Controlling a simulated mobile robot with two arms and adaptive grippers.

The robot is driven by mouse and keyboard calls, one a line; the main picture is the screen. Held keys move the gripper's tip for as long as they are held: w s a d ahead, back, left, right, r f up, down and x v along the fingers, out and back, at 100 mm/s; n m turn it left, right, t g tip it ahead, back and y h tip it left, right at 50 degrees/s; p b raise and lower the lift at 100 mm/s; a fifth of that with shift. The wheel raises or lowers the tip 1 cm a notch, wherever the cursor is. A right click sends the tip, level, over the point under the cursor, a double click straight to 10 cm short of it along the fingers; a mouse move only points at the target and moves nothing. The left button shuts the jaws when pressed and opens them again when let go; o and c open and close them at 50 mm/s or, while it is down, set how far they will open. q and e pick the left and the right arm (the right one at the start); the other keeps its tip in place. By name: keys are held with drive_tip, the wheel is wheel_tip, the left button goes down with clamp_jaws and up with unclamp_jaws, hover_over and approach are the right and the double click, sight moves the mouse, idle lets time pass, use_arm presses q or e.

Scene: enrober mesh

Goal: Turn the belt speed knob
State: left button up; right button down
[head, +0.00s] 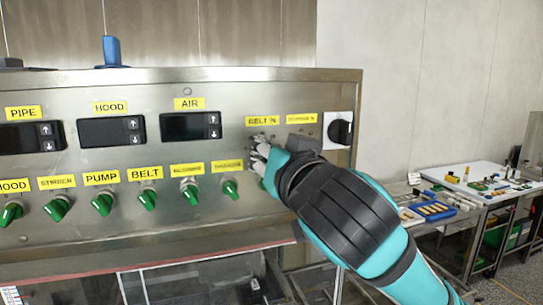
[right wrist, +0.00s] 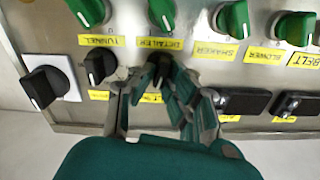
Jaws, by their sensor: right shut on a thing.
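The yellow BELT % label (head: 262,121) is on the upper right of the steel control panel (head: 290,90). My right gripper (head: 262,150) is at the panel just below that label and hides the knob there. In the right wrist view, where the panel appears upside down, my right gripper (right wrist: 160,82) has its fingers closed around a small black knob (right wrist: 159,66), the belt speed knob. The fingers cover much of it, so its pointer angle cannot be read. My left gripper is not in view.
A similar black knob (right wrist: 98,66) sits close beside the held one. A black rotary switch (head: 341,130) on a white plate is farther right. Green knobs (head: 147,198) line the row below, under displays (head: 190,126). A cluttered workbench (head: 480,180) stands at right.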

drive_tip(key=shift+n, duration=1.1)
drive_tip(key=c, duration=1.4)
unclamp_jaws()
drive_tip(key=shift+w, duration=0.1)
drive_tip(key=shift+o, duration=0.2)
drive_tip(key=shift+a, duration=0.1)
drive_tip(key=v, duration=1.2)
drive_tip(key=shift+w, duration=0.1)
